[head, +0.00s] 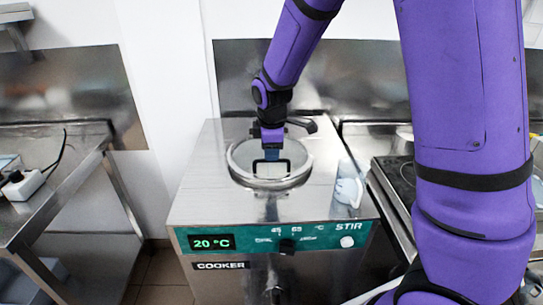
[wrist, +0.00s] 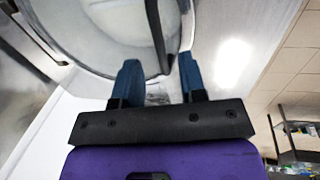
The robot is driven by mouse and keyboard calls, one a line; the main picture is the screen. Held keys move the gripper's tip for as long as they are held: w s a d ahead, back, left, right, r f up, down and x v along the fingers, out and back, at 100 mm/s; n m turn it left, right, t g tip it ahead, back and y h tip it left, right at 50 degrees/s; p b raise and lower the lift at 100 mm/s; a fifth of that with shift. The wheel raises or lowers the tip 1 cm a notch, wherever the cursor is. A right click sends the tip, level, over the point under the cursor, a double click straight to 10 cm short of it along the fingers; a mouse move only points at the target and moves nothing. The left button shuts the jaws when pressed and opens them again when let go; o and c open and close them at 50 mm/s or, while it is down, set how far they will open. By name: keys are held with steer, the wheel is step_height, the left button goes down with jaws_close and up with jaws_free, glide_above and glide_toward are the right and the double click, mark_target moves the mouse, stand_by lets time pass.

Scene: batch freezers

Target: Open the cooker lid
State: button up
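The cooker (head: 205,205) is a steel box with a green front panel reading 20 °C. Its round, clear lid (head: 299,172) lies flat on top, shut, with a pale rim. A dark handle (head: 271,161) stands out at the lid's middle. My gripper (head: 272,153) points down over the handle. In the wrist view, its two blue fingers (wrist: 160,74) are spread apart, and the dark handle bar (wrist: 156,35) runs into the gap between them. I see no firm contact on either side of the bar. The lid's rim (wrist: 75,65) curves across the wrist view.
A steel bench with a white socket block (head: 24,184) stands at left, across a floor gap. A small clear cup-like item (head: 348,190) sits at the cooker top's right edge. A counter with a dark hob (head: 400,178) adjoins on the right. A steel splashback (head: 235,75) stands behind.

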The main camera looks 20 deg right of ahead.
steer(key=shift+w+d+f, duration=0.1)
steer(key=shift+w+f, duration=0.05)
steer(key=shift+f, duration=0.6)
steer(key=shift+w+f, duration=0.15)
steer(key=shift+f, duration=0.6)
jaws_close()
